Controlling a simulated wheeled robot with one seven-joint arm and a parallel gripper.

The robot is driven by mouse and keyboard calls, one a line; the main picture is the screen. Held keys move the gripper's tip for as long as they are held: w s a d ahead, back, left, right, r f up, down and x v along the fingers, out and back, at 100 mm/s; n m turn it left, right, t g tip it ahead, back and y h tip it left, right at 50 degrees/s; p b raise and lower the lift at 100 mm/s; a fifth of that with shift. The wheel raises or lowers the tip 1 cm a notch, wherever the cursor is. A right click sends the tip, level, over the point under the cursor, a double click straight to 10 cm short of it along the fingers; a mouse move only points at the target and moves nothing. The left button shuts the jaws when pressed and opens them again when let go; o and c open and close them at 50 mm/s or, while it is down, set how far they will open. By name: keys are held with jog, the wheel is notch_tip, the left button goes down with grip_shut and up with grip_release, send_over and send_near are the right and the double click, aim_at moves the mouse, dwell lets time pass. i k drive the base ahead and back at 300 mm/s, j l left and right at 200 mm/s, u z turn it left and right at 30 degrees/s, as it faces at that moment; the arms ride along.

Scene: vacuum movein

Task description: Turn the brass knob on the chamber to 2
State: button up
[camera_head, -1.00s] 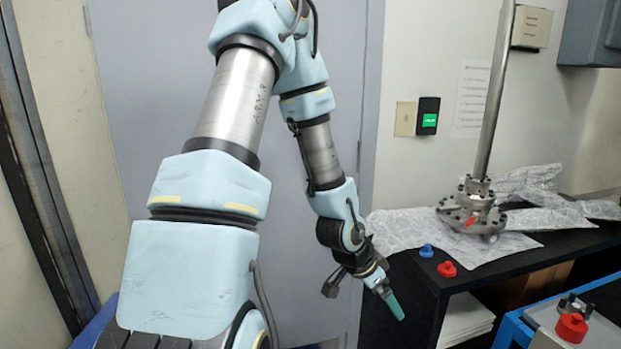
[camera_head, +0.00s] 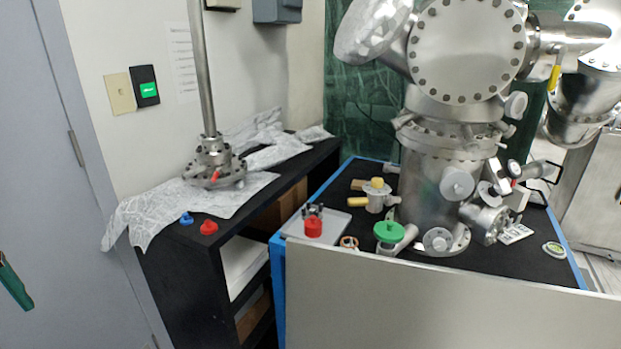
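The steel chamber (camera_head: 436,190) stands on the black bench top at the right. A small valve with a yellow, brass-like knob (camera_head: 377,183) stands beside its left side. My gripper (camera_head: 14,286) shows only as a teal fingertip at the left edge, far from the chamber. Whether it is open or shut does not show.
A green knob (camera_head: 388,232) sits at the chamber's front left. A red knob (camera_head: 313,227) is on a grey plate. A pale panel (camera_head: 440,305) stands in front of the bench. A black shelf (camera_head: 190,275) at the left carries foil, a flanged pole, and blue and red caps.

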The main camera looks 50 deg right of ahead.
aim_at(376, 184)
jog(key=i+j+z, duration=0.1)
jog(key=z, duration=0.25)
jog(key=j+z, duration=0.2)
jog(key=z, duration=0.15)
jog(key=i+j+z, duration=0.1)
jog(key=z, duration=0.25)
